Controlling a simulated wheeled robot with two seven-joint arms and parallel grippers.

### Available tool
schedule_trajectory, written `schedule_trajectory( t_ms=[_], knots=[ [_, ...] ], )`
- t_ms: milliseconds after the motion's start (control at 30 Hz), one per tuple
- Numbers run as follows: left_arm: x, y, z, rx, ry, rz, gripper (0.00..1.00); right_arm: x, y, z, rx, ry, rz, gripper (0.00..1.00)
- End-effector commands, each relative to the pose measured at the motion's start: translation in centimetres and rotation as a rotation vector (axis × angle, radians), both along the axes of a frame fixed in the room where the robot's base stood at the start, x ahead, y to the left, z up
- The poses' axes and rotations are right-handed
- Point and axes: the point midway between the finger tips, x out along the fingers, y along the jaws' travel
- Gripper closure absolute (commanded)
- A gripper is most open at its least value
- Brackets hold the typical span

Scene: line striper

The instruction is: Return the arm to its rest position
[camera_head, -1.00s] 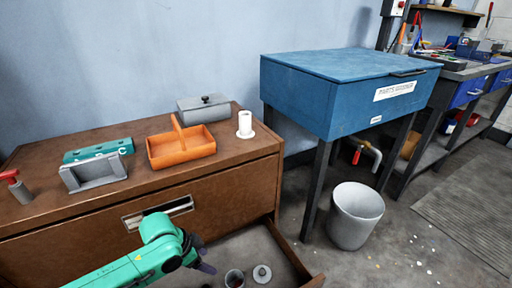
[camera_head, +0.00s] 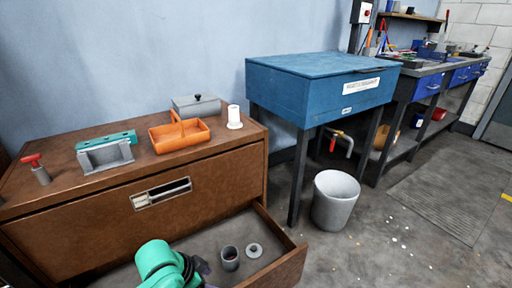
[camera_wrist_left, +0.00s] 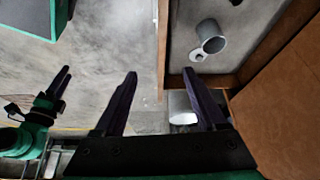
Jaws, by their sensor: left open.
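My left arm's green links enter the head view at the bottom. The left gripper (camera_head: 203,268) shows only as dark fingers at the edge of the open drawer area, partly hidden by the arm. In the left wrist view its two dark fingers (camera_wrist_left: 160,74) are spread with nothing between them. At the left of that view is another green gripper with dark fingers (camera_wrist_left: 60,85), apparently my right one; its opening is unclear.
A brown cabinet (camera_head: 90,235) has its drawer (camera_head: 282,268) open, holding a grey cup (camera_head: 229,258) and a round lid (camera_head: 254,250). On top are an orange tray (camera_head: 182,142), a grey box, a white spool and a red-handled tool. A bucket (camera_head: 335,203) stands right.

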Motion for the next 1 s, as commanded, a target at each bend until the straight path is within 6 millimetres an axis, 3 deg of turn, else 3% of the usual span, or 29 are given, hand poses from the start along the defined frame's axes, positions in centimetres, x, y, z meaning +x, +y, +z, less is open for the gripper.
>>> schedule_trajectory(
  t_ms=[167,333,567,767,1000],
  knots=[
    [-1.4,-1.4,0.6,-0.039,-0.018,0.075,0.27,0.0,0.0,0.0,0.000,0.001,0.000,0.50],
    [-2.9,-0.2,1.0,-0.048,-0.017,0.223,0.27,0.0,0.0,0.0,0.000,0.001,0.000,0.50],
    [-6.9,5.3,0.4,0.007,0.041,0.515,0.27,0.0,0.0,0.0,0.000,0.001,0.000,0.50],
    [-12.3,11.0,-0.5,0.116,0.131,0.767,0.27,0.0,0.0,0.0,0.000,0.001,0.000,0.50],
    [-12.3,9.6,-9.8,0.130,0.222,0.736,0.27,0.0,0.0,0.0,0.000,0.001,0.000,0.50]
  ],
)
